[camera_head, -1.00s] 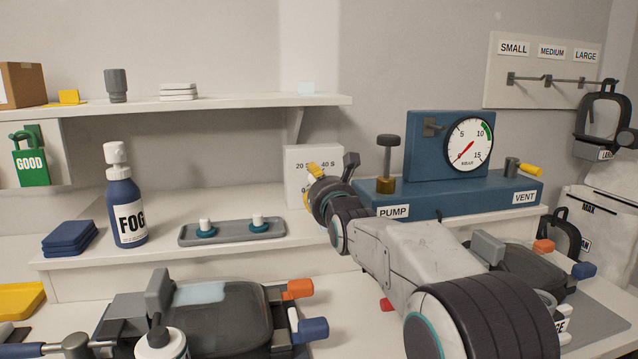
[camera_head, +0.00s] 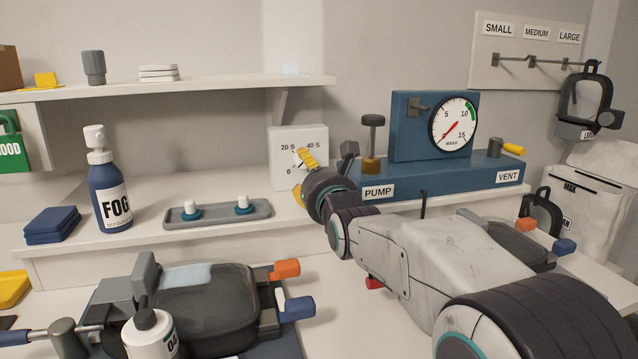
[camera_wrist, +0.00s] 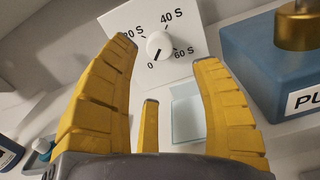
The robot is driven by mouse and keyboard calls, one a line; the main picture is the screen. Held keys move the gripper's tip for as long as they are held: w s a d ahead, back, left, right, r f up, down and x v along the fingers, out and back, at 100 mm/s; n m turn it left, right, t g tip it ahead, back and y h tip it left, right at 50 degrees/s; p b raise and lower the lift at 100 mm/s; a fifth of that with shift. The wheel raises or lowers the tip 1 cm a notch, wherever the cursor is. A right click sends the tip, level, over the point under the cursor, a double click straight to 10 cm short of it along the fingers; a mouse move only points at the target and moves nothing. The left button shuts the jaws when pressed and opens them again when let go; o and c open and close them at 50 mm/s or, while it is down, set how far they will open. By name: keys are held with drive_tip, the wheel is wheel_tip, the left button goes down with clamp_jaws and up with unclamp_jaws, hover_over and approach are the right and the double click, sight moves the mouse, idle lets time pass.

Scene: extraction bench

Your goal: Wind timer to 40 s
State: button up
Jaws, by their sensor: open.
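The timer (camera_head: 285,146) is a white upright panel at the back of the bench shelf, with marks 0, 20 S and 40 S showing in the head view. In the wrist view the timer panel (camera_wrist: 180,24) also shows 60 S. Its round white knob (camera_wrist: 159,45) has a dark pointer line directed down-left, toward 0. My gripper (camera_wrist: 163,65) has yellow ribbed fingers spread apart, with the knob between and beyond their tips, not touched as far as I can see. In the head view my gripper (camera_head: 303,174) is in front of the timer and hides part of its dial.
The blue pump box (camera_head: 440,190) with its gauge (camera_head: 453,124) stands close right of the timer. A grey tray (camera_head: 218,222) with two white-topped pieces and a FOG bottle (camera_head: 110,195) are on the left. A pale translucent block (camera_wrist: 186,112) lies below the timer.

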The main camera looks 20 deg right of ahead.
drive_tip(key=shift+s, duration=2.7)
